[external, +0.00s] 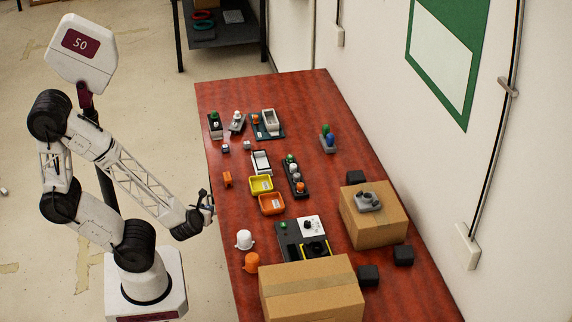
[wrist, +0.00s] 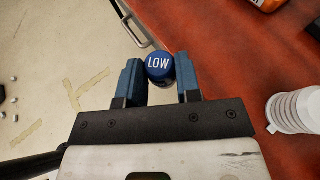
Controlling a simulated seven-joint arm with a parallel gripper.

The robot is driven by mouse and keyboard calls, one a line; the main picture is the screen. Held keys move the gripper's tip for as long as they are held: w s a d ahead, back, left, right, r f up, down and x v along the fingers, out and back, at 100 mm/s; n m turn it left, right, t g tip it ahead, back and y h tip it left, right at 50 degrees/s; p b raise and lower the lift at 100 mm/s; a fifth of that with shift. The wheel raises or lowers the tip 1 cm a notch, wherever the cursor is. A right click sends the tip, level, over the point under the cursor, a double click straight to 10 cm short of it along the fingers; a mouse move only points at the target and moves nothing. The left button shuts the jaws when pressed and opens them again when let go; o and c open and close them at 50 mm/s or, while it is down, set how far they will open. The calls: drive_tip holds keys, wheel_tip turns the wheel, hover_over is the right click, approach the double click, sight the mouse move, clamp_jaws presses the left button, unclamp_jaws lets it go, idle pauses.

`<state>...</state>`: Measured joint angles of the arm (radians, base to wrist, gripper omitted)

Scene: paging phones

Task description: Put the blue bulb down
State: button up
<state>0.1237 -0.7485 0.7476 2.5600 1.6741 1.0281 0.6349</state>
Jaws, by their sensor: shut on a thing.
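My gripper (external: 207,203) is at the left edge of the red table, near its middle. In the wrist view its two blue fingers (wrist: 159,80) are closed on the sides of a blue bulb (wrist: 159,65) with a round cap marked "LOW". The bulb appears beside the table edge, with the floor to its left; its lower part is mostly hidden. In the external view I cannot clearly make out the held bulb. Another blue piece (external: 330,141) stands beside a green one in a grey holder at the right of the table.
A yellow tray (external: 261,184) and an orange tray (external: 271,204) lie right of my gripper. A white bulb (external: 244,239) and an orange bulb (external: 251,262) stand near the left edge. A black device (external: 290,238) and cardboard boxes (external: 312,290) fill the near end. Bare tabletop lies beside my gripper.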

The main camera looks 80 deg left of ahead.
drive_tip(key=w+a, duration=0.1)
drive_tip(key=w, duration=0.3)
drive_tip(key=w+a+f, duration=0.1)
drive_tip(key=w+a, duration=0.1)
drive_tip(key=w, duration=0.2)
drive_tip(key=w+a, duration=0.2)
drive_tip(key=w, duration=0.2)
drive_tip(key=shift+w+f, duration=0.15)
drive_tip(key=shift+w, duration=0.2)
drive_tip(key=shift+f, duration=1.75)
drive_tip(key=shift+f, duration=0.15)
drive_tip(key=o, duration=0.9)
drive_tip(key=shift+d+r, duration=0.15)
drive_tip(key=shift+r, duration=0.05)
